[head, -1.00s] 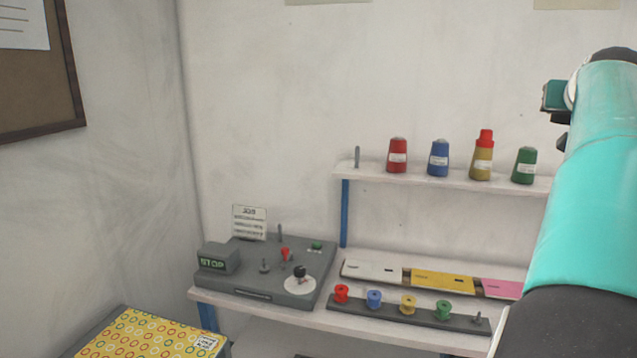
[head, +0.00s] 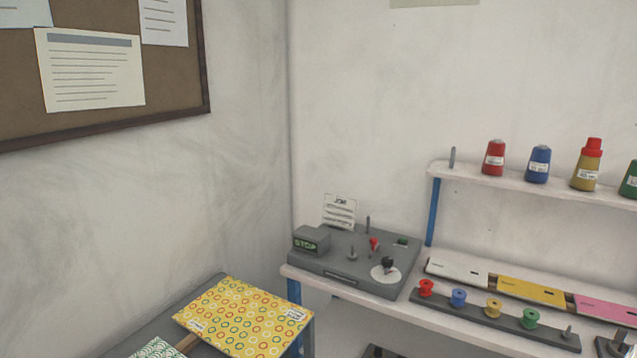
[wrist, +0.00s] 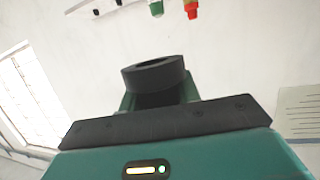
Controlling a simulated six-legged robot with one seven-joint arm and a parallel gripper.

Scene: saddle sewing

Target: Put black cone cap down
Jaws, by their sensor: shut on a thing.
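The black cone cap (wrist: 153,75) is a short dark ring with a hole in its top. In the wrist view it is held between the fingers of my gripper (wrist: 160,98), which is shut on it. The fingers are partly hidden behind the cap. Pale wall and part of a shelf lie behind it. My gripper and the cap are not in the head view. A spindle (head: 452,157) stands bare at the left end of the upper shelf.
The upper shelf (head: 470,173) holds red, blue, yellow and green thread cones; the yellow one (head: 586,168) wears a red cap. Below are a grey machine (head: 350,262), several bobbins on a bar (head: 490,319) and coloured plates. A patterned yellow board (head: 243,318) lies at lower left.

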